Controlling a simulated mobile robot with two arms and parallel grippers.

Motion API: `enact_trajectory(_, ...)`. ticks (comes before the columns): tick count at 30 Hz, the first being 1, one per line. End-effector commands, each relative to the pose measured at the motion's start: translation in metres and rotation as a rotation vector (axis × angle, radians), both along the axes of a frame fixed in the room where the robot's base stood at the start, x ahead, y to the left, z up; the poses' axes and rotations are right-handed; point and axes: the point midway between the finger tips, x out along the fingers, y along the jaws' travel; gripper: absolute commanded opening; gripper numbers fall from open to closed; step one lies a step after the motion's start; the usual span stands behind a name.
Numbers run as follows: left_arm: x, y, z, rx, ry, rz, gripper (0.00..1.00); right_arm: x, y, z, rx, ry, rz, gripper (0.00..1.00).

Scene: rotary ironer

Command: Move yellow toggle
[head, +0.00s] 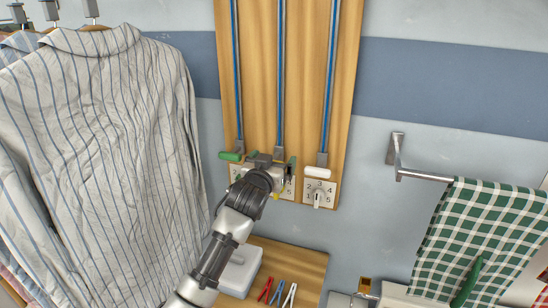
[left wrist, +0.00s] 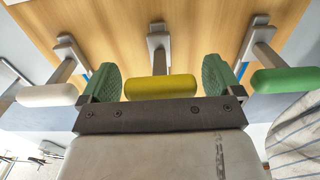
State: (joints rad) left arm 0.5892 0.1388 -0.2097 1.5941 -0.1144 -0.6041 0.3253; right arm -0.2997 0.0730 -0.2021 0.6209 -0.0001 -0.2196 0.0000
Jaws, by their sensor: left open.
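The yellow toggle (left wrist: 160,88) is a rounded bar on a grey lever. In the left wrist view it lies between the two green finger pads of my left gripper (left wrist: 160,80), with a visible gap on each side. My left gripper (head: 271,164) is open at the middle lever on the wooden board and hides most of the yellow toggle in the head view. The green toggle (head: 231,156) is to its left and the white toggle (head: 318,172) to its right. My right gripper is not in view.
Blue tracks run up the wooden board (head: 346,60). A numbered dial plate (head: 328,196) is below the white toggle. A striped shirt (head: 100,150) hangs close on the left. A checked green cloth (head: 480,240) hangs from a rail (head: 425,176) on the right. Pegs (head: 278,292) lie below.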

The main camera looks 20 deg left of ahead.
Motion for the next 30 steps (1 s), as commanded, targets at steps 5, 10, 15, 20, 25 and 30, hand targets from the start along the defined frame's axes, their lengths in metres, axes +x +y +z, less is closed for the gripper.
enact_trajectory(5,0.0082,-0.0003,0.0004,0.001,0.000,0.000,0.94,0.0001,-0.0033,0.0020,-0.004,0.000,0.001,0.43)
enact_trajectory(10,0.0091,-0.0003,-0.0003,0.001,0.000,0.000,0.94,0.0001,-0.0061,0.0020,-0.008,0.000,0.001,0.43)
enact_trajectory(15,0.0089,-0.0003,-0.0003,0.001,0.000,0.000,0.84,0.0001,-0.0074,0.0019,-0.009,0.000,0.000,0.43)
enact_trajectory(20,0.0088,-0.0003,-0.0004,0.000,0.000,0.000,0.60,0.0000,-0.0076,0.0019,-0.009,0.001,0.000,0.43)
enact_trajectory(25,0.0087,-0.0003,-0.0005,0.000,0.001,0.000,0.34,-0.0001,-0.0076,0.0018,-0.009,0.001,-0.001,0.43)
enact_trajectory(30,0.0095,-0.0003,0.0011,0.000,0.001,0.000,0.25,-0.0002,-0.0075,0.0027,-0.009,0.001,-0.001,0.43)
